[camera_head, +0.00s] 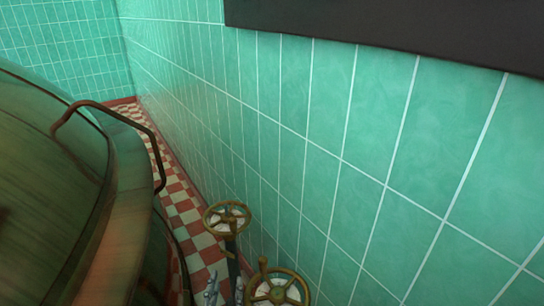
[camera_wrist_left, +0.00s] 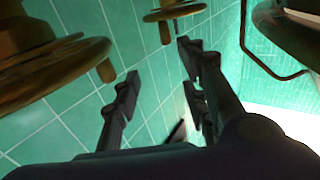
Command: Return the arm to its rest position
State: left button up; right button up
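My left gripper (camera_head: 214,286) shows small and partly cut off at the bottom of the head view, just left of the near handwheel (camera_head: 277,289). In the left wrist view my left gripper (camera_wrist_left: 160,70) has its two dark fingers spread apart, with nothing between them. A brass handwheel (camera_wrist_left: 60,72) is close on the left there, and another (camera_wrist_left: 174,12) is beyond the fingertips at the top. I cannot tell whether the gripper touches either wheel. My right gripper is in neither view.
A large copper kettle (camera_head: 125,190) with a bent handle (camera_head: 150,133) fills the left of the head view. A second, farther handwheel (camera_head: 227,218) stands by the green tiled wall (camera_head: 350,180). A narrow red-and-white checkered floor strip (camera_head: 180,205) runs between kettle and wall.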

pick_arm(q)
jog(key=s+a+f+g+p, duration=0.1)
jog(key=s+a+g+p, duration=0.2)
jog(key=s, duration=0.6)
jog(key=s+a+f+g+p, duration=0.1)
jog(key=s+a+g+p, duration=0.15)
jog(key=s+p, duration=0.45)
jog(key=s+a+r+g+p, duration=0.1)
jog(key=s+r+g+p, duration=0.1)
jog(key=s, duration=0.9)
jog(key=s+a+r+g+p, duration=0.1)
jog(key=s+p, duration=0.4)
jog(key=s, duration=0.5)
notch_tip(320, 180, up, 2)
jog(key=shift+s+a+r+g+p, duration=0.15)
jog(key=shift+s+r+g+p, duration=0.1)
jog(key=shift+s+g+p, duration=0.15)
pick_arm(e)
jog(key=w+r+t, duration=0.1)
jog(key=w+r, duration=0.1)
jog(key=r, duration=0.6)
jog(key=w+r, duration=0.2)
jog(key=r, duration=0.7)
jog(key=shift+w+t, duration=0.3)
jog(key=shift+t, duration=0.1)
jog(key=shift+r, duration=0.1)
